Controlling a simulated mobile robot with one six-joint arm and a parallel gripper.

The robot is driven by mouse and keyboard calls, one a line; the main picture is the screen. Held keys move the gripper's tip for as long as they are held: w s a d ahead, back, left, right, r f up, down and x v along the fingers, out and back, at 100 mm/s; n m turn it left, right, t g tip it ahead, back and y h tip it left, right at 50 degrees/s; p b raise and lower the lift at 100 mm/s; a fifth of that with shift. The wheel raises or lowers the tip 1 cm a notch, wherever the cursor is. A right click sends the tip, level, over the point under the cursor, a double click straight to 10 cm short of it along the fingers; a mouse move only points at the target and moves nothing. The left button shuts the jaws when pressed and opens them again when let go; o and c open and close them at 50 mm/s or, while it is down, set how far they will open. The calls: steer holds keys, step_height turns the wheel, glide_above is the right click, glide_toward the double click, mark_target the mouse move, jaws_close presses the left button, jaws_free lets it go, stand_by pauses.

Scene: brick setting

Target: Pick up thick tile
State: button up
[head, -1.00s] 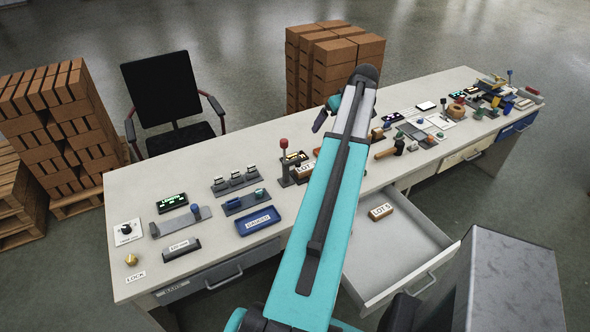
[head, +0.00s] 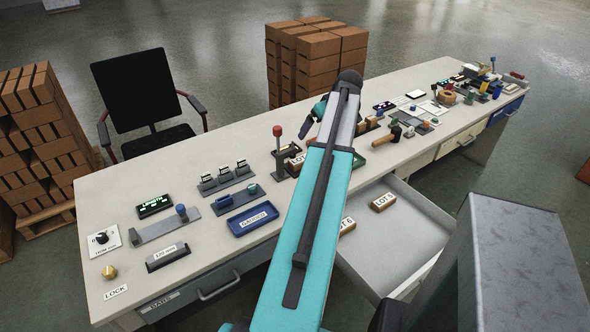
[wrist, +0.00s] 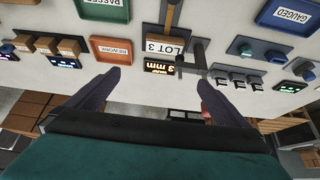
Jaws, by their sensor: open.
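No tile is marked as thick, so I cannot tell which one it is. A tan block labelled LOT 3 (wrist: 168,47) sits at the gauge with a lit mm display (wrist: 166,67); in the head view LOT 3 (head: 298,168) is partly behind my arm. Blocks labelled LOT 5 (head: 383,202) and LOT 6 (head: 346,226) lie in the open drawer (head: 405,235). Several small tan blocks (wrist: 45,46) stand in a rack. My gripper (wrist: 160,78) is open and empty, its fingers apart on either side of the display in the wrist view. In the head view my arm mostly hides it.
A blue GAUGED tray (head: 252,219), an orange REWORK tray (wrist: 111,50) and a green tray (wrist: 103,8) are on the bench. A red-knobbed lever (head: 277,133) stands by the gauge. A chair (head: 137,90) and brick stacks (head: 318,55) stand behind the bench.

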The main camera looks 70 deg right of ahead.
steer(key=b, duration=0.6)
glide_toward(302, 161)
step_height(302, 161, up, 4)
steer(key=s, duration=0.2)
steer(key=shift+f, duration=0.15)
steer(key=shift+w, duration=0.1)
steer(key=shift+p+x, duration=0.45)
steer(key=shift+x, duration=3.85)
steer(key=shift+p+x, duration=0.65)
steer(key=shift+x, duration=1.95)
steer(key=c, duration=1)
steer(key=shift+a, duration=0.1)
